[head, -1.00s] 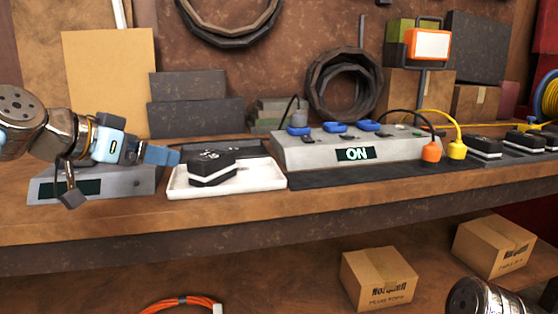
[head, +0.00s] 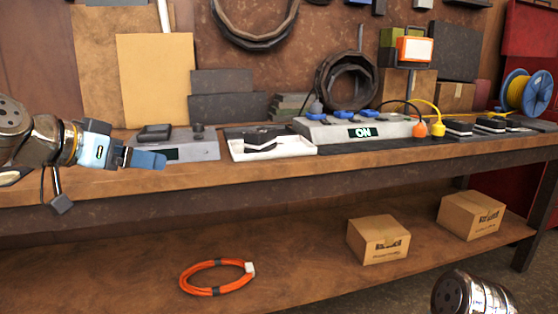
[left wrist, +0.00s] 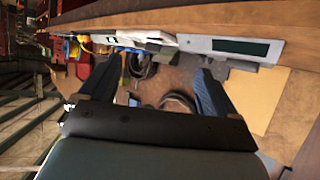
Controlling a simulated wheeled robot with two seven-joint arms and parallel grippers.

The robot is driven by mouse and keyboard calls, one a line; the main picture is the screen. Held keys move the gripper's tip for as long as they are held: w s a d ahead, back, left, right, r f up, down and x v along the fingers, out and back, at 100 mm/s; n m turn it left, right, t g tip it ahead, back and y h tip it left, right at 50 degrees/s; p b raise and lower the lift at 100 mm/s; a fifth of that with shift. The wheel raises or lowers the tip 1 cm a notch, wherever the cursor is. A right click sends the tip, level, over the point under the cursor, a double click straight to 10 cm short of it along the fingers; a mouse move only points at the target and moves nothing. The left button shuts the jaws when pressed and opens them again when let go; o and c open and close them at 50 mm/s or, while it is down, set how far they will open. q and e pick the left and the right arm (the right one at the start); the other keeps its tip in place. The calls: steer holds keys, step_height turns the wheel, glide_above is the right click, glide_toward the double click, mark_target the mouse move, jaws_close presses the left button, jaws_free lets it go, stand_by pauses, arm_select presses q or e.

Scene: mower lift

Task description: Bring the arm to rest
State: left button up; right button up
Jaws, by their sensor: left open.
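My left gripper (head: 146,159) is at the left of the head view, in front of the grey box with a dark display (head: 205,150). Its blue fingers point right. In the left wrist view the two fingers (left wrist: 158,84) stand wide apart with nothing between them. My right gripper is out of view; only a metal part of my right arm (head: 472,293) shows at the lower right.
On the bench (head: 80,188) stand a white tray (head: 272,154) with a black block, and a power strip (head: 330,128) reading ON. The shelf below holds an orange cable coil (head: 217,289) and two cartons (head: 378,240) (head: 472,214).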

arm_select(q)
steer(key=w+f+n+g, duration=0.1)
steer(key=w+f, duration=0.2)
steer(key=f, duration=0.3)
steer(key=w+d+f+n+y, duration=0.1)
steer(key=w+f, duration=0.2)
steer(key=f, duration=0.3)
steer(key=w+f+n+g, duration=0.1)
steer(key=w+f, duration=0.1)
steer(key=f, duration=0.4)
steer(key=d+f+n+g, duration=0.1)
steer(key=d+f+g, duration=0.15)
steer(key=f, duration=1.05)
steer(key=d+f+n+g, duration=0.1)
steer(key=d+f, duration=0.2)
steer(key=f, duration=1)
steer(key=s+d+f+n+g, duration=0.1)
steer(key=s+d+f+g, duration=0.1)
steer(key=s+f, duration=1)
steer(key=s+d+f+n+g+y, duration=0.1)
steer(key=s+d+f, duration=0.4)
steer(key=s+f, duration=0.6)
steer(key=shift+s+d+f+g, duration=0.3)
steer(key=shift+s+f+g, duration=0.1)
steer(key=shift+s+g, duration=0.45)
